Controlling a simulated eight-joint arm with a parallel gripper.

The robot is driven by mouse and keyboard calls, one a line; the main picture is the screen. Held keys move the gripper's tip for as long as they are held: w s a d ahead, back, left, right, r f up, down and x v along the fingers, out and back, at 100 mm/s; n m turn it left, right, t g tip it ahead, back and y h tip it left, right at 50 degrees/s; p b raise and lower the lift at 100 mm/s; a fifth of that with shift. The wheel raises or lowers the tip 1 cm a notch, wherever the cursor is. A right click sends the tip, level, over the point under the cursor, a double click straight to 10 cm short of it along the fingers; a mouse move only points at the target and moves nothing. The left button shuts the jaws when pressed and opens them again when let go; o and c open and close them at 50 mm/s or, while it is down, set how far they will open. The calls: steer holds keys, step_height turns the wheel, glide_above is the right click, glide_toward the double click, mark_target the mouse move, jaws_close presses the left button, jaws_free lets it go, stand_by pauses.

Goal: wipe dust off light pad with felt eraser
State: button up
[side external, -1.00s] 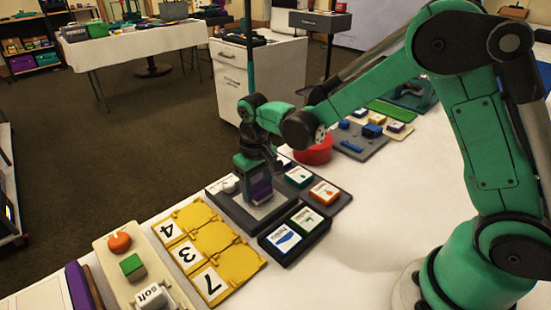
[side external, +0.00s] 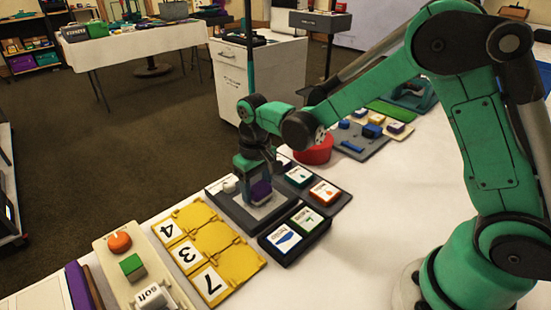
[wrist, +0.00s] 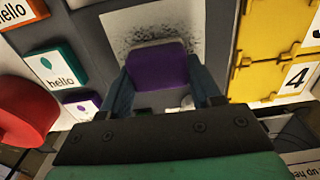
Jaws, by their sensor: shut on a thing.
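The light pad (wrist: 185,18) is a pale panel set in a dark grey base; in the side external view its near part (side external: 270,208) shows beside my gripper. A band of dark dust specks (wrist: 140,35) lies on the pad just beyond the eraser in the wrist view. The felt eraser (wrist: 160,68) is a purple block, also visible in the side external view (side external: 261,190). My gripper (wrist: 160,82) is shut on the eraser, one finger on each side, and holds it down at the pad. The eraser's underside and any contact are hidden.
Yellow hinged number panels (side external: 212,245) lie left of the pad base. Labelled buttons in dark trays, one orange (side external: 324,192) and one blue (side external: 282,238), sit close on the right. A red round object (side external: 314,150) stands behind. White table is clear toward the front right.

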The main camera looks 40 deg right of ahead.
mark_target(242, 208)
steer(key=shift+d, duration=1.95)
steer(key=shift+s+d, duration=0.1)
steer(key=shift+s, duration=0.15)
steer(key=shift+a, duration=4.25)
steer(key=shift+w+d, duration=0.1)
steer(key=shift+d, duration=3.6)
steer(key=shift+d+r, duration=0.15)
steer(key=shift+d, duration=0.45)
step_height(242, 208, up, 8)
steer(key=shift+w, duration=0.15)
steer(key=shift+f, duration=0.2)
